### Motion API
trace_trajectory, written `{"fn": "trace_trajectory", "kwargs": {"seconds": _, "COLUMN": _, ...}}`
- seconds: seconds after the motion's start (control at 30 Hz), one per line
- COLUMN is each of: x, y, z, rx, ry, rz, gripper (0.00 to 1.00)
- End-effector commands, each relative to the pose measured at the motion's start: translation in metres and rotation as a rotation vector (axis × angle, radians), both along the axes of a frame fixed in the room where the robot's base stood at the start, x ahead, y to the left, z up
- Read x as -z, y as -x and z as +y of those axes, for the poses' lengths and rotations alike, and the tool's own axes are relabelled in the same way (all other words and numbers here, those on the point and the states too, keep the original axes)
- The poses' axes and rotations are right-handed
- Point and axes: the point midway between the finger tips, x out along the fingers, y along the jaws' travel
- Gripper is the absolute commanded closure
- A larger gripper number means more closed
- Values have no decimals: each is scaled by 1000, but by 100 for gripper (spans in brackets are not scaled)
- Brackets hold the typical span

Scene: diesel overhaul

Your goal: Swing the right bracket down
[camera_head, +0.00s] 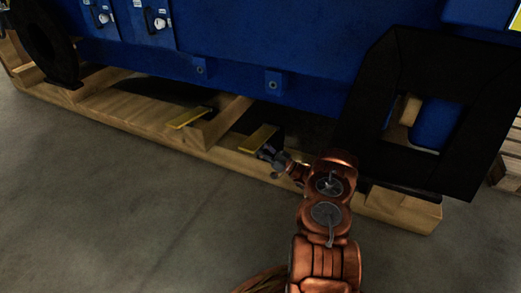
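Two yellow flat pieces that look like the brackets show under the lower edge of the blue machine (235,50). The right bracket (258,138) lies close to the front beam of the wooden skid. The left bracket (188,117) sits farther left, with a similar slant. My gripper (268,153) is at the near, lower right end of the right bracket. It is small and dark here, so I cannot tell whether its fingers are open or shut, or whether they touch the bracket.
The wooden skid (150,136) runs along the machine's base. A large black frame (365,135) stands right of my arm, close to it. Two blue lugs with holes (273,82) (200,68) stick out above the brackets. The grey floor (110,210) in front is clear.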

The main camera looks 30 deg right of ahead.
Motion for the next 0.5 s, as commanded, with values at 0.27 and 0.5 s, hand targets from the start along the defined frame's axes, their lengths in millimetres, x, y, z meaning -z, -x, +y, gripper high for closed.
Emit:
{"fn": "trace_trajectory", "kwargs": {"seconds": 0.27, "x": 0, "y": 0, "z": 0, "rx": 0, "ry": 0, "rz": 0, "gripper": 78}}
{"fn": "trace_trajectory", "kwargs": {"seconds": 0.5, "x": 0, "y": 0, "z": 0, "rx": 0, "ry": 0, "rz": 0, "gripper": 100}}
